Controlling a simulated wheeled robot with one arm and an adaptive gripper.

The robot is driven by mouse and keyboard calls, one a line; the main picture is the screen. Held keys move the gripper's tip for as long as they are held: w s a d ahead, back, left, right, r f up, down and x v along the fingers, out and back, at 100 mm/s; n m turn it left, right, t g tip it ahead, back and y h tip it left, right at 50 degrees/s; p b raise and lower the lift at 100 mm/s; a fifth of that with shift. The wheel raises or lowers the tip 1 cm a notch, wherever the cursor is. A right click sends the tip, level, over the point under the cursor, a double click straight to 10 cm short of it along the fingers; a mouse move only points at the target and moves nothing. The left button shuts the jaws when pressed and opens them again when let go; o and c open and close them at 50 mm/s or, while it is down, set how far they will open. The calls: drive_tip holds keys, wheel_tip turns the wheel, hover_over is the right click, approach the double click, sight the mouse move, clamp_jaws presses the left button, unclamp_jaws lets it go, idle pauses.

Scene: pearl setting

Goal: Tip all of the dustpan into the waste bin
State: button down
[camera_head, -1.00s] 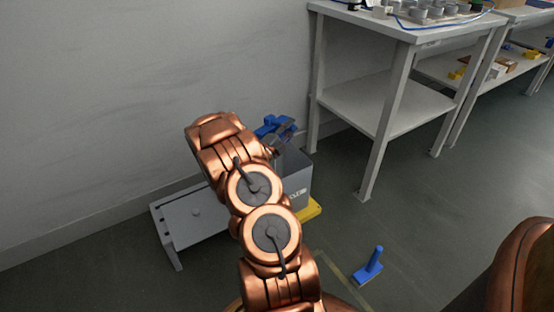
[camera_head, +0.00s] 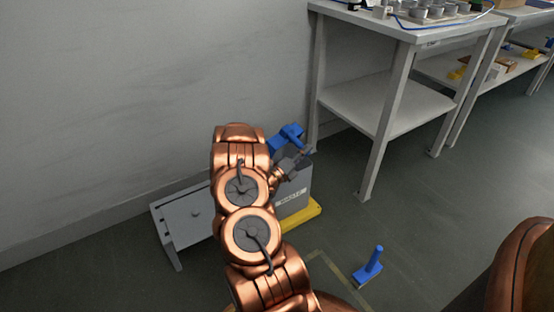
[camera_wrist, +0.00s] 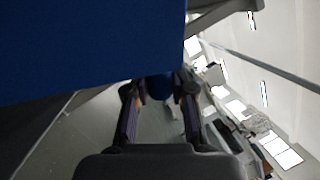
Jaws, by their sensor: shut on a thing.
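The blue dustpan (camera_head: 286,138) is held above the grey waste bin (camera_head: 296,203), near the wall. My gripper (camera_head: 305,154) is shut on the dustpan's handle. In the wrist view the dustpan's broad blue face (camera_wrist: 90,45) fills the upper left, and my gripper (camera_wrist: 160,88) closes on its round handle. The dustpan looks steeply tilted. Whether anything is in the dustpan or the bin cannot be seen. My arm covers the left part of the bin.
The bin stands on a yellow base (camera_head: 303,216). A low grey bench (camera_head: 195,228) is left of it, and a grey shelf table (camera_head: 385,103) is to the right.

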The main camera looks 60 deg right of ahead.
sight(301, 144)
drive_tip(key=shift+w+d+r+n+t, duration=0.1)
drive_tip(key=shift+w+r+n+t, duration=0.15)
drive_tip(key=shift+w+r+n, duration=0.35)
drive_tip(key=shift+w+r+n+t, duration=0.25)
drive_tip(key=shift+w+r+n, duration=0.1)
drive_tip(key=shift+r+n, duration=0.4)
drive_tip(key=shift+h, duration=0.3)
